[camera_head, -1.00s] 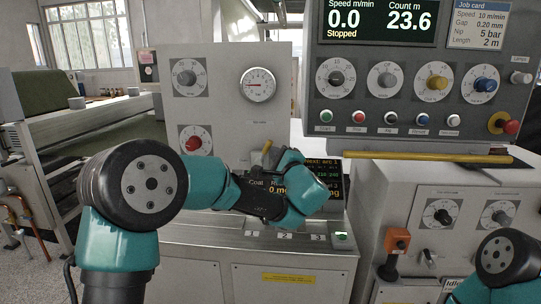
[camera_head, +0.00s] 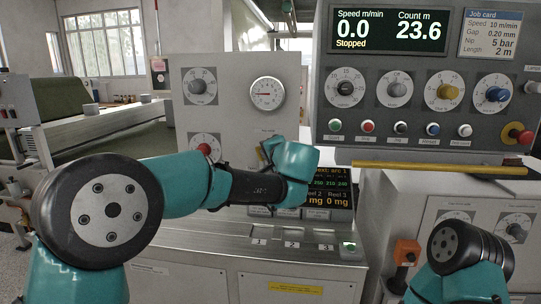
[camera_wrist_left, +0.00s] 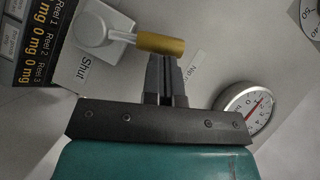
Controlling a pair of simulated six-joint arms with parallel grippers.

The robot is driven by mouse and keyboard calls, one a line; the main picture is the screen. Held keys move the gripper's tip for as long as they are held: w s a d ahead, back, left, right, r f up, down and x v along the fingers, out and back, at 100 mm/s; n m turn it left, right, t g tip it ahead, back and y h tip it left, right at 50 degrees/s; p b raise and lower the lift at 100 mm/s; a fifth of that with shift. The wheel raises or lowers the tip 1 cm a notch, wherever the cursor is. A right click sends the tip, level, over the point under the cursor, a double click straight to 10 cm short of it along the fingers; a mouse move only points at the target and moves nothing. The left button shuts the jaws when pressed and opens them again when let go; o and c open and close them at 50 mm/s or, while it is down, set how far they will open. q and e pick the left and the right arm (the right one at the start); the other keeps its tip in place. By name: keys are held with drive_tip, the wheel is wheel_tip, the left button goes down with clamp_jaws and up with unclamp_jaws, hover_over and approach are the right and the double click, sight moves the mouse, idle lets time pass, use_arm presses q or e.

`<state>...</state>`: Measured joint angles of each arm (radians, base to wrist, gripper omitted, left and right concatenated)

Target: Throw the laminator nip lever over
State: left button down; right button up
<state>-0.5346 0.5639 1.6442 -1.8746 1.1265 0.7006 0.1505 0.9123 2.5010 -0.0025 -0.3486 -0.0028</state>
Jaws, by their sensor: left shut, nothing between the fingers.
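A lever with a yellow-brown handle (camera_wrist_left: 160,44) and a white hub (camera_wrist_left: 92,28) is on the pale machine panel in the left wrist view. The word "Shut" is printed beside the hub, and a partly hidden label starting "Ni" lies beyond my fingers. My left gripper (camera_wrist_left: 164,62) is shut and empty, its fingertips right at the handle's free end; I cannot tell whether they touch. My right gripper is out of view.
A pressure gauge (camera_head: 267,94) and a red knob (camera_head: 204,149) are near the lever. A dark reel readout (camera_head: 338,197) is partly behind my wrist. A yellow bar (camera_head: 430,167) runs below the control panel (camera_head: 420,105). An orange-topped control (camera_head: 406,252) is lower right.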

use_arm(q)
drive_tip(key=shift+w+a+n+h, duration=0.1)
drive_tip(key=shift+a+n+h, duration=0.4)
drive_tip(key=shift+a+n, duration=0.25)
drive_tip(key=shift+g, duration=0.3)
drive_tip(key=w+d+v, duration=0.1)
drive_tip(key=d+v, duration=0.1)
drive_tip(key=v, duration=1.1)
drive_tip(key=shift+w+r, duration=0.2)
drive_tip(key=shift+r, duration=0.2)
drive_tip(key=shift+d, duration=0.1)
